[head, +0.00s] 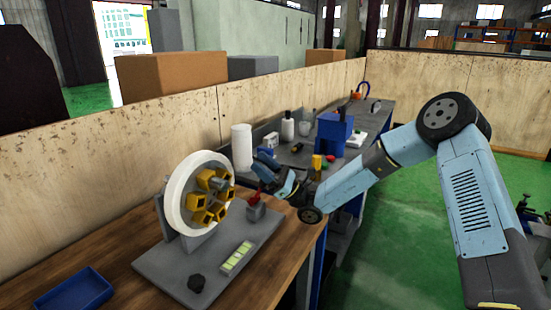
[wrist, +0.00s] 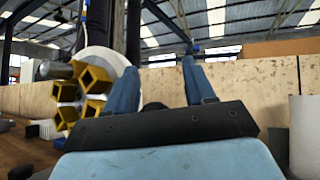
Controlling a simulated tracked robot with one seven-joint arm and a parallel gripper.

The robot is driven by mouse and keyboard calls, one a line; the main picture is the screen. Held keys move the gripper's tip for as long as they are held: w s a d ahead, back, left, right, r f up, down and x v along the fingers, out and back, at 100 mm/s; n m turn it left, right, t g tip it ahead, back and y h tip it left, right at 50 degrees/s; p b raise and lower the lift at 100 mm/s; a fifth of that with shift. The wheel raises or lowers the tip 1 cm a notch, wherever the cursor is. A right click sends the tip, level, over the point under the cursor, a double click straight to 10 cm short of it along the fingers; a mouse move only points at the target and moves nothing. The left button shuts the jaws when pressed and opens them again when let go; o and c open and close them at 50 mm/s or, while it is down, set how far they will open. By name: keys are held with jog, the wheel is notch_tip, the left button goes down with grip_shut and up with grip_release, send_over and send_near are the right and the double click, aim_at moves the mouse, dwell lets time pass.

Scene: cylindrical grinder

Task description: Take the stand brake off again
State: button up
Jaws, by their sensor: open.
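A white wheel (head: 177,190) with several yellow blocks (head: 208,195) around its hub stands upright on a grey stand (head: 170,262) on the bench. A small red part (head: 254,198) sits on a grey block beside the wheel; it may be the stand brake, but its position is unclear. My gripper (head: 266,163) is open and empty, behind and above the red part and right of the wheel. In the wrist view my gripper (wrist: 162,85) points up toward the wooden wall, with the wheel (wrist: 105,62) to its left. The red part does not show there.
A blue tray (head: 74,291) lies front left. A white cylinder (head: 242,147) and blue box (head: 335,132) stand farther back. Wooden panels (head: 150,140) close off the back.

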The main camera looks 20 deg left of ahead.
jog(key=s+d+r, duration=0.7)
jog(key=s+r, duration=0.2)
jog(key=s, duration=0.2)
jog(key=shift+d, duration=0.3)
